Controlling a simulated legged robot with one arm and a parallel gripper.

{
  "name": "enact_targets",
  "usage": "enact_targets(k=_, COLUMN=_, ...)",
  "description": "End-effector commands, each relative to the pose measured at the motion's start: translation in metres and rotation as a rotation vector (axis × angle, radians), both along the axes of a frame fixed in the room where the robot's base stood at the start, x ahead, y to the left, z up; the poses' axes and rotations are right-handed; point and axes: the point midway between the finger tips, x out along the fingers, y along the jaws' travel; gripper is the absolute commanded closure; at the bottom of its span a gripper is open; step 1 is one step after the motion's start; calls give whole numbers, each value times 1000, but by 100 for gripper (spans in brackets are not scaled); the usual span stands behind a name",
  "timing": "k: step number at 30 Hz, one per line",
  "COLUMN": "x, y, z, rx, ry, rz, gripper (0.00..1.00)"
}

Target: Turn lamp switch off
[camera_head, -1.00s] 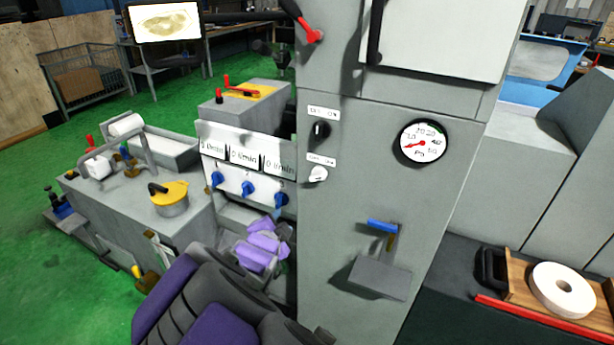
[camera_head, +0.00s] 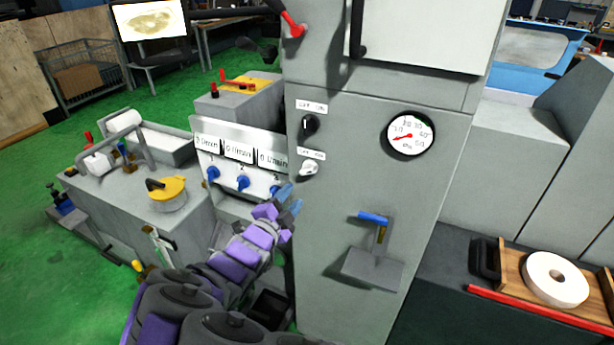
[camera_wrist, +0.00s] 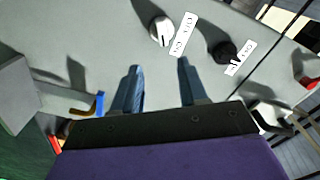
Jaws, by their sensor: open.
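Two rotary switches sit on the front of the grey cabinet, each under a white OFF/ON label: a black knob (camera_head: 309,125) above and a white knob (camera_head: 308,168) below. Which one is the lamp switch cannot be told from the labels. In the wrist view the white knob (camera_wrist: 161,30) is ahead of my fingers and the black knob (camera_wrist: 222,52) is to its right. My gripper (camera_head: 288,197) is below and left of the white knob in the head view. Its two blue fingers (camera_wrist: 160,88) are apart, with nothing between them.
A round gauge (camera_head: 411,135) and a blue-handled lever (camera_head: 373,217) over a grey ledge are on the cabinet, right of the knobs. A panel with several blue knobs (camera_head: 242,183) stands close to the left of my gripper.

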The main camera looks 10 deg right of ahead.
Motion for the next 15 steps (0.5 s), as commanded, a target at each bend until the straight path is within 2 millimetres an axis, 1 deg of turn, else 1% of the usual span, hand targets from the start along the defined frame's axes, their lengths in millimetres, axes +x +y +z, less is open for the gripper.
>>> enact_targets(k=1, x=6, y=-2, z=-1, rx=-2, ry=-1, rz=-1, gripper=57)
enact_targets(k=8, x=28, y=-14, z=0, rx=-6, ry=-3, rz=-1, gripper=57)
enact_targets(k=15, x=50, y=-35, z=-1, rx=-3, ry=0, rz=-1, gripper=57)
